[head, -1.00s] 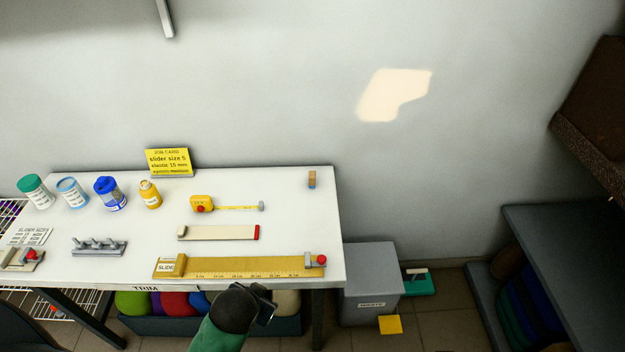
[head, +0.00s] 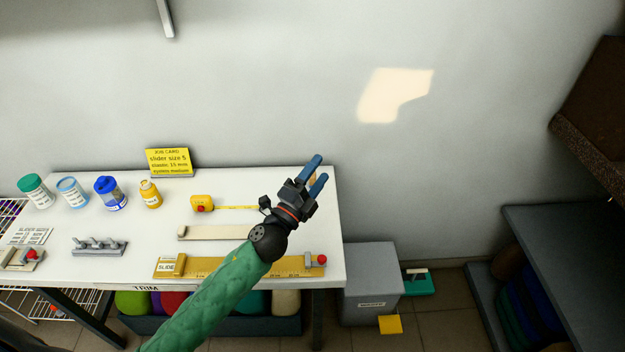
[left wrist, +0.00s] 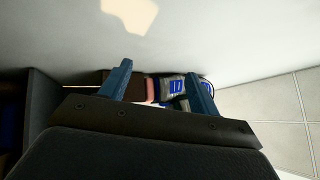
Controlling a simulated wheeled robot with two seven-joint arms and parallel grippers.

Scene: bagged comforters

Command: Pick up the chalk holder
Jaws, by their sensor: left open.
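The small upright tan-brown piece (head: 312,180) at the back right of the white table seems to be the chalk holder. In the head view it shows only as a sliver between my left gripper's fingers. My left gripper (head: 319,168) is open, its two blue fingers over that corner of the table. In the left wrist view, the open left gripper (left wrist: 158,80) has a pinkish piece (left wrist: 152,90) in line between its fingers; I cannot tell whether this is the holder. No contact can be made out. My right gripper is not in view.
The white table (head: 150,218) carries a yellow tape measure (head: 203,203), a wooden ruler (head: 215,267), a pale strip (head: 212,233) and several jars at the left. A wall stands close behind. A grey bin (head: 370,285) is right of the table.

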